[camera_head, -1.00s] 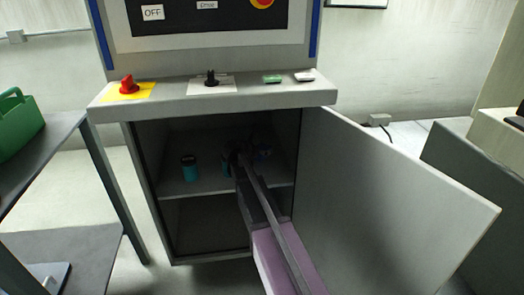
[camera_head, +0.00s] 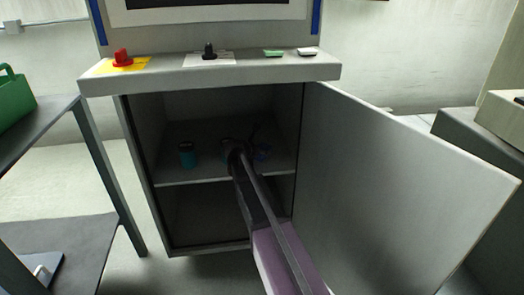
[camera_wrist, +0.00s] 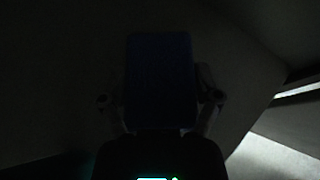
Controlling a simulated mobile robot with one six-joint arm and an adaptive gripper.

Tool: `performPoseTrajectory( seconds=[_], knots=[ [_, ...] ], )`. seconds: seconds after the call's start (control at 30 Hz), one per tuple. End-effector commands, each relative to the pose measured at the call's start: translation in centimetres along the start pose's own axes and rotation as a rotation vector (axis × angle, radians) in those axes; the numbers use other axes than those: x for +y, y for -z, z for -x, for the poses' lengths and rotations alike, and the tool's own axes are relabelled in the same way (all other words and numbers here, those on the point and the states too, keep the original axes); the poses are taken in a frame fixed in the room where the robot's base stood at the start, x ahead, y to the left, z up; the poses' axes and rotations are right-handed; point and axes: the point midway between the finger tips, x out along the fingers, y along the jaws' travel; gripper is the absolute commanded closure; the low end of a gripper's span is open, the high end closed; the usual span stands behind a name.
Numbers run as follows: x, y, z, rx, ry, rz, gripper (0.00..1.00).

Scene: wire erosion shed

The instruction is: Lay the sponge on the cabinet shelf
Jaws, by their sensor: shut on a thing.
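The sponge (camera_wrist: 160,75) shows in the wrist view as a dark blue block, upright in the picture, between the two fingers of my gripper (camera_wrist: 160,102). The gripper is shut on it. In the head view my arm reaches into the open cabinet (camera_head: 210,253), over the cabinet shelf (camera_head: 205,177). My arm largely hides the gripper there, and I cannot make out the sponge clearly. The wrist view is very dark, so I cannot tell whether the sponge touches the shelf.
A teal can with a dark top (camera_head: 187,155) stands on the shelf's left part. The cabinet door (camera_head: 400,190) hangs open on the right. Switches line the ledge (camera_head: 210,70) above. A grey rack with a green carrier (camera_head: 14,98) stands at the left.

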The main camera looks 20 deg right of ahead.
Motion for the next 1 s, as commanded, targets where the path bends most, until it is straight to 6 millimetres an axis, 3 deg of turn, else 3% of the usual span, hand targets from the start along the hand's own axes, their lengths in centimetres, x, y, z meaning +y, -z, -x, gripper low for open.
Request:
performPoseTrajectory(
  seconds=[1.0],
  knots=[
    [-0.12, 0.68, -0.51, 0.0, 0.002, -0.001, 0.53]
  ],
)
